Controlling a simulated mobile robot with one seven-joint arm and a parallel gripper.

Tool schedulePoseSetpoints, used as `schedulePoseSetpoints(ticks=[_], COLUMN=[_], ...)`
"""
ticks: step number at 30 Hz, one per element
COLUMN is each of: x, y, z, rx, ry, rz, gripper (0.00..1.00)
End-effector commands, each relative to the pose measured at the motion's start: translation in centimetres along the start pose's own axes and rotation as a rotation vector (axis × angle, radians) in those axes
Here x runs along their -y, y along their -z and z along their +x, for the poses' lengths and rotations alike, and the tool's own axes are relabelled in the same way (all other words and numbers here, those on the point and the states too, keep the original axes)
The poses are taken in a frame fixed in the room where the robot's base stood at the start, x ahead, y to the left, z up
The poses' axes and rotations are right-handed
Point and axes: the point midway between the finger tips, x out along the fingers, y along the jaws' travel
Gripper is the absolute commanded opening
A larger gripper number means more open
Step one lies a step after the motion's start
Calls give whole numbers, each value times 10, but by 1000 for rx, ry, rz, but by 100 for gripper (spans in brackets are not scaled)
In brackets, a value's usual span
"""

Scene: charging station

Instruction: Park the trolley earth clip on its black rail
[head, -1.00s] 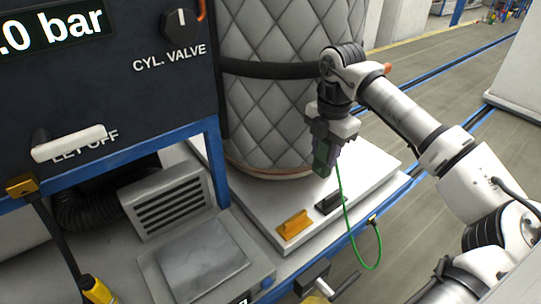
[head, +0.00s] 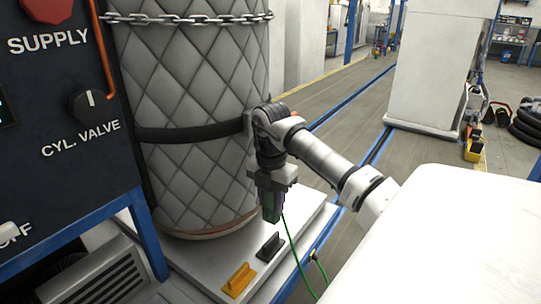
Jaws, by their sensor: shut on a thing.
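A green cable (head: 290,240) hangs from the clip down to the right. The black rail (head: 269,247) sits on the white trolley deck (head: 215,268) near its right edge, and looks empty. A yellow rail (head: 239,279) stands on the deck in front and to the left of the black one. How far the clip is above the deck is hard to tell.
The quilted grey cylinder (head: 195,100) with a black strap (head: 200,131) and a chain (head: 185,18) stands close left of my gripper. A dark control panel (head: 70,130) on a blue frame is at the left. Open floor (head: 345,95) lies behind right.

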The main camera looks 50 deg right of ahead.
Motion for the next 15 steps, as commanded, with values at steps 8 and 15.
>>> schedulePoseSetpoints(ticks=[8,15], x=[0,0], y=[0,0], z=[19,43], rx=[0,0], ry=[0,-1], rz=[0,0], gripper=[12,12])
